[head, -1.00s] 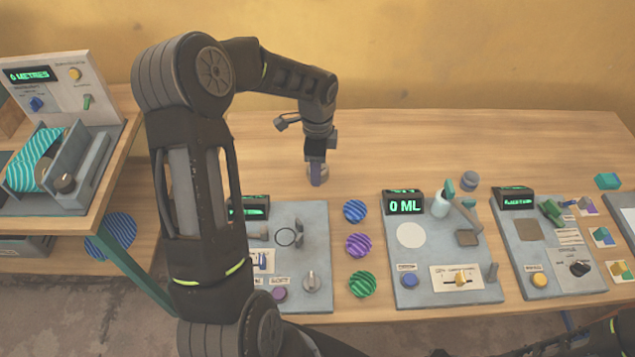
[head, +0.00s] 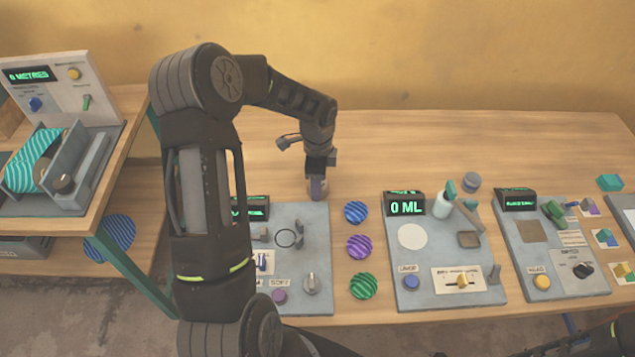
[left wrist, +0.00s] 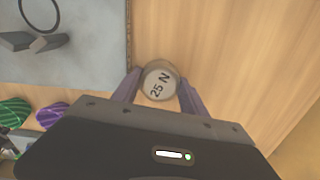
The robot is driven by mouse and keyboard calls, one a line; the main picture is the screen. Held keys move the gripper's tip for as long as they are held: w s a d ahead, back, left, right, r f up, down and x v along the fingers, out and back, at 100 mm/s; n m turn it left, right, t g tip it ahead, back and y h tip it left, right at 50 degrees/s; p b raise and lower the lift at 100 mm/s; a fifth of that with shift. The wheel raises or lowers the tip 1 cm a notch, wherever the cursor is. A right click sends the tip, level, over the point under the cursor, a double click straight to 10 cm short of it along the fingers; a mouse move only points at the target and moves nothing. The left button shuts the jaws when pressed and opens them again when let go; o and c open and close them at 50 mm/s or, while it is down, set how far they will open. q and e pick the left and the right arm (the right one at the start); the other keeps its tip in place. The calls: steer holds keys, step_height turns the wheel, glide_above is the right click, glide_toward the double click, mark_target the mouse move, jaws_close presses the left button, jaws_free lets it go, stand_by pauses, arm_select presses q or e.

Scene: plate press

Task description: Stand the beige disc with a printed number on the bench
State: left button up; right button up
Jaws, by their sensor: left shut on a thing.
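The beige disc (left wrist: 159,82) shows in the left wrist view with "25 N" printed on the face turned to the camera. My left gripper (head: 317,189) is shut on it, with one purple finger on each side of the disc. In the head view the gripper points down over bare wood just behind the left grey panel, and its fingers mostly hide the disc. I cannot tell whether the disc touches the bench (head: 400,140). My right gripper is out of view.
The left grey panel (head: 318,250) lies just in front of the gripper. Striped discs, blue (head: 355,212), purple (head: 359,246) and green (head: 363,286), lie to its right. The "0 ML" panel (head: 430,265) is farther right. The back of the bench is clear.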

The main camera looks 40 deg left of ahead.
arm_select(q)
steer(key=shift+f, duration=0.2)
steer(key=o, duration=1.3)
steer(key=shift+r, duration=0.1)
steer(key=shift+r, duration=0.25)
step_height(320, 180, up, 12)
steer(key=p, duration=0.1)
steer(key=shift+f, duration=0.1)
